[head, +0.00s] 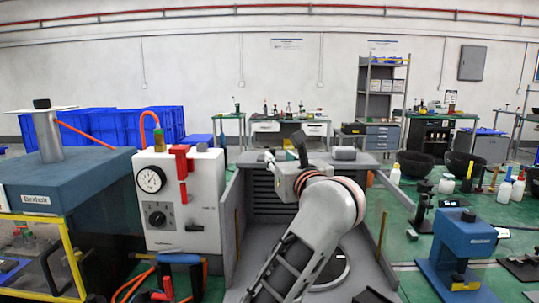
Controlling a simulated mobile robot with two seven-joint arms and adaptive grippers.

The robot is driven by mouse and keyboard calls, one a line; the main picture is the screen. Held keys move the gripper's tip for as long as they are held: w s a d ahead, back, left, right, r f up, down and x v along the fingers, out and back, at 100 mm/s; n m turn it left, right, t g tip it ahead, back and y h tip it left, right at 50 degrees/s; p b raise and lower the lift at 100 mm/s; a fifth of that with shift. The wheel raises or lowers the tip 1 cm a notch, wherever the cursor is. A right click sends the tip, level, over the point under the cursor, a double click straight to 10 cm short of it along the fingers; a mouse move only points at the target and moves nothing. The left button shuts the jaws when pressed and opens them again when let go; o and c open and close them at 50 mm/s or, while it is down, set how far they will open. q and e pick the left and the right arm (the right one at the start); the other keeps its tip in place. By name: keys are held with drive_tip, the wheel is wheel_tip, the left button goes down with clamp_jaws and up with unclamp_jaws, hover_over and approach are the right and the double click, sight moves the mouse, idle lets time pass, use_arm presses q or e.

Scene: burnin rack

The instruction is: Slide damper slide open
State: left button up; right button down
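I cannot pick out the damper slide for certain. A white control box (182,205) with a round gauge, a dark knob and a small black handle stands left of the bay. My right gripper does not show.
A blue-topped unit (85,185) stands further left. The bay's side walls flank my arm.

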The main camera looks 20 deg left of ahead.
sight(273, 153)
use_arm(q)
drive_tip(key=x, duration=0.6)
drive_tip(key=shift+w+a+b, duration=0.25)
drive_tip(key=shift+a+b, duration=0.05)
drive_tip(key=shift+a, duration=0.05)
clamp_jaws()
